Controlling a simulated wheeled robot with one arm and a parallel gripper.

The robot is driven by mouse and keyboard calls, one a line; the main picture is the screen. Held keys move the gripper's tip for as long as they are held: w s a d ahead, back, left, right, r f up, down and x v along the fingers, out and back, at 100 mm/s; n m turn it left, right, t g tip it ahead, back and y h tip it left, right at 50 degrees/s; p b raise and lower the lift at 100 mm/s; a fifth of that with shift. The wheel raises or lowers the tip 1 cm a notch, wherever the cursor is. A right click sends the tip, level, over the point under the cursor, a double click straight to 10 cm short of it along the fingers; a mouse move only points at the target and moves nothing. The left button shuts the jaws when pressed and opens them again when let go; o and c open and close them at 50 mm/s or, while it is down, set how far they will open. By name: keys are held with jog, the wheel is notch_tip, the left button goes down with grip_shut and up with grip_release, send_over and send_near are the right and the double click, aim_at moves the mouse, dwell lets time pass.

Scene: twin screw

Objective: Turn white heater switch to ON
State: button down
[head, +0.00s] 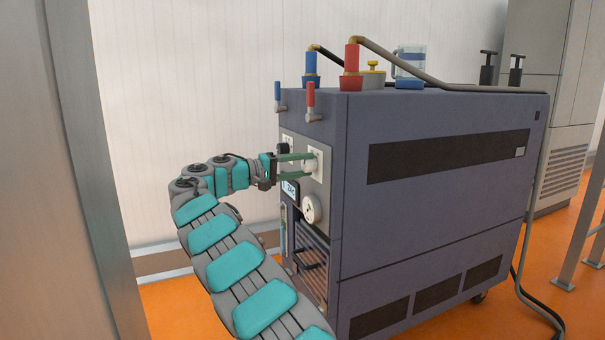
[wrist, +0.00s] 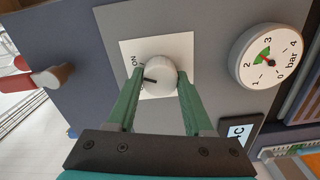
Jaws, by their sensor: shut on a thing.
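The white heater switch (wrist: 160,73) is a round knob with a black pointer line on a square white plate (wrist: 182,42). In the head view the knob (head: 310,164) is on the front panel of the dark blue-grey machine. The pointer faces left in the wrist view, a little below the printed "ON" label (wrist: 134,60). Other lettering on the plate is partly hidden by the left finger. My gripper (wrist: 162,78) has its two green fingers on either side of the knob and is shut on it. The gripper also shows in the head view (head: 305,163).
A pressure gauge (wrist: 267,56) and a small display (wrist: 238,132) sit close by on the panel. A red-handled valve (head: 310,97) and a blue-handled valve (head: 278,94) stick out above the knob. Hoses (head: 420,70) run over the machine's top (head: 450,91).

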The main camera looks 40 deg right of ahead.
jog(key=shift+f+m+b, duration=0.1)
jog(key=shift+m+b, duration=0.2)
jog(key=shift+m, duration=0.3)
jog(key=shift+c, duration=1.5)
grip_release()
jog(key=shift+a, duration=0.15)
jog(key=v, duration=0.7)
jog(key=shift+a+p, duration=0.3)
jog(key=shift+p, duration=0.15)
